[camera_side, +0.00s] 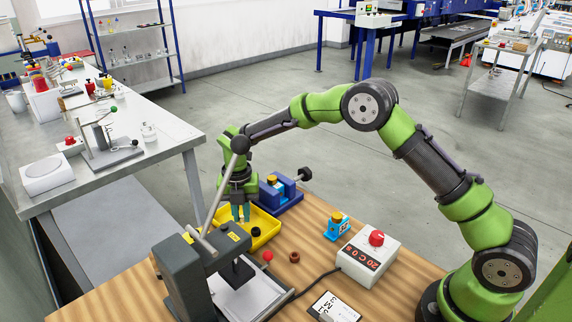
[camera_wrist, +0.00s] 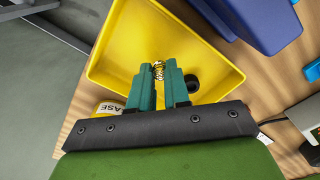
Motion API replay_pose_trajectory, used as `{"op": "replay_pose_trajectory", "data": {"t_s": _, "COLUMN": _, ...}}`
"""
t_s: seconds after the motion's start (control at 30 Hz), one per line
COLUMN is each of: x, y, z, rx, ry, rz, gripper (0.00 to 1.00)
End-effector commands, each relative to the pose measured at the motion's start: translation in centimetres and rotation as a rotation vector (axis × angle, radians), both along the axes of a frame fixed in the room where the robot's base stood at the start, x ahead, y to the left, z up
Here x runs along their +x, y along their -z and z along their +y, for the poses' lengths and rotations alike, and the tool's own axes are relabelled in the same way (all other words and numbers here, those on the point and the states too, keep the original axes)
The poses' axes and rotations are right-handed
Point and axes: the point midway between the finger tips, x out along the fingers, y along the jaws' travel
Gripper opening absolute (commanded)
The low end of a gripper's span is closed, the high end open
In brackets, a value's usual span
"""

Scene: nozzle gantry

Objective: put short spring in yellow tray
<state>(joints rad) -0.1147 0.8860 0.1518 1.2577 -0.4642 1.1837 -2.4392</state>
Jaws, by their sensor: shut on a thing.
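The short spring (camera_wrist: 158,69), a small brass-coloured coil, is held between the teal fingertips of my gripper (camera_wrist: 159,80) in the wrist view. The gripper is shut on it. The yellow tray (camera_wrist: 114,55) lies under the fingers in that view, and the spring shows against its floor. In the side view my gripper (camera_side: 240,212) points down over the yellow tray (camera_side: 262,240). The spring is too small to make out there. How high the spring is above the tray floor I cannot tell.
A blue fixture (camera_side: 283,194) stands behind the tray. A grey press (camera_side: 185,270) with a long lever stands close in front. A red ball (camera_side: 268,256), a brown ring (camera_side: 294,257), a blue-and-yellow part (camera_side: 337,226) and a control box (camera_side: 368,255) are to the right.

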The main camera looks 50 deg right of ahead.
Motion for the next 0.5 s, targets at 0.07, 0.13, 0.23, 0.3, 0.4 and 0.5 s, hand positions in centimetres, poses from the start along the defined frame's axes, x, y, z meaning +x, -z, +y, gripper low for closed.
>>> {"op": "replay_pose_trajectory", "data": {"t_s": 0.07, "x": 0.0, "y": 0.42, "z": 0.01, "rx": 0.001, "ry": 0.001, "rz": -0.001, "gripper": 0.0}}
{"op": "replay_pose_trajectory", "data": {"t_s": 0.13, "x": 0.01, "y": 0.37, "z": 0.01, "rx": 0.001, "ry": 0.001, "rz": -0.001, "gripper": 0.0}}
{"op": "replay_pose_trajectory", "data": {"t_s": 0.23, "x": 0.0, "y": 0.36, "z": 0.01, "rx": 0.001, "ry": 0.001, "rz": -0.001, "gripper": 0.0}}
{"op": "replay_pose_trajectory", "data": {"t_s": 0.3, "x": -0.01, "y": 0.46, "z": 0.01, "rx": 0.001, "ry": 0.001, "rz": -0.001, "gripper": 0.0}}
{"op": "replay_pose_trajectory", "data": {"t_s": 0.4, "x": 0.0, "y": 0.72, "z": 0.0, "rx": 0.001, "ry": 0.0, "rz": -0.001, "gripper": 0.18}}
{"op": "replay_pose_trajectory", "data": {"t_s": 0.5, "x": 0.0, "y": 0.67, "z": 0.0, "rx": 0.0, "ry": 0.0, "rz": -0.001, "gripper": 0.33}}
